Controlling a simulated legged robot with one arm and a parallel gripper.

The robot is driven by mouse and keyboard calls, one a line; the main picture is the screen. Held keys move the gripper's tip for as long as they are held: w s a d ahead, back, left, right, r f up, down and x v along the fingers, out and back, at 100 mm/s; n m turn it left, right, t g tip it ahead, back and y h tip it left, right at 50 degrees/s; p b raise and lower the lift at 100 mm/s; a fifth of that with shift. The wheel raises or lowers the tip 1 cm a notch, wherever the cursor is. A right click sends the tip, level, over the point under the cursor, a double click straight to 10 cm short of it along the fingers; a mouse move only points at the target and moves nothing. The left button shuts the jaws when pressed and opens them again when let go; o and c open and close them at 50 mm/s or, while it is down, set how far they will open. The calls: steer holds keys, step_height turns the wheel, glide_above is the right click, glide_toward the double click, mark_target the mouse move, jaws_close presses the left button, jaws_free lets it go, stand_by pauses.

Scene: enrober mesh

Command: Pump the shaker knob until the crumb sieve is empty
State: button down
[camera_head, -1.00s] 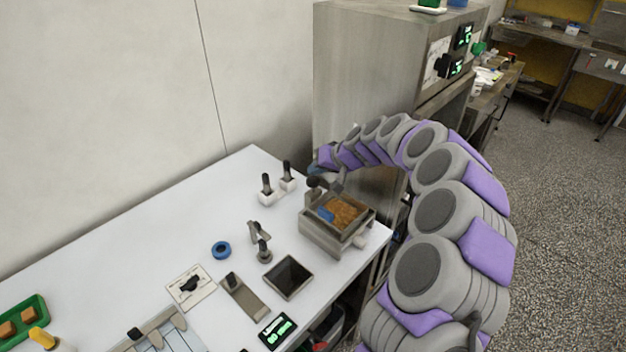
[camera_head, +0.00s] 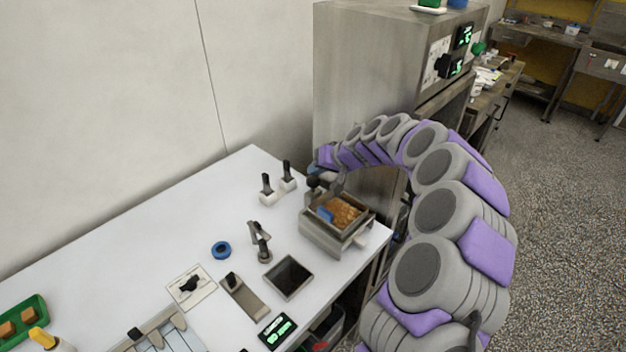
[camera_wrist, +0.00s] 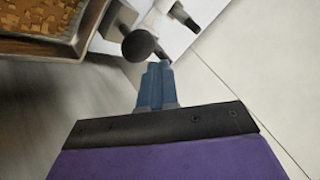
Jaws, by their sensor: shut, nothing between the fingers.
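The crumb sieve is a grey metal box (camera_head: 352,238) at the table's right end, with brown crumbs (camera_head: 343,211) inside; its corner and crumbs also show at the upper left of the wrist view (camera_wrist: 38,54). The dark round shaker knob (camera_head: 313,182) stands at the sieve's back left side. In the wrist view the knob (camera_wrist: 138,45) is just ahead and left of my gripper's blue fingertips (camera_wrist: 164,66). My gripper is shut and empty. I cannot tell whether the fingertips touch the knob. In the head view my arm partly hides the gripper.
A tall steel cabinet (camera_head: 365,75) rises beyond. The table's right edge is close to the sieve.

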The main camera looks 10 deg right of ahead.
mark_target(313, 179)
steer(key=shift+f, duration=0.1)
steer(key=shift+f+b, duration=0.25)
steer(key=shift+b, duration=0.05)
steer(key=shift+s+f+b, duration=0.1)
steer(key=shift+f+b, duration=0.8)
steer(key=shift+f, duration=0.4)
stand_by(1.4)
stand_by(0.3)
steer(key=shift+r+p, duration=0.7)
steer(key=shift+r, duration=1)
steer(key=shift+r+p, duration=1.1)
steer(key=shift+r, duration=1.45)
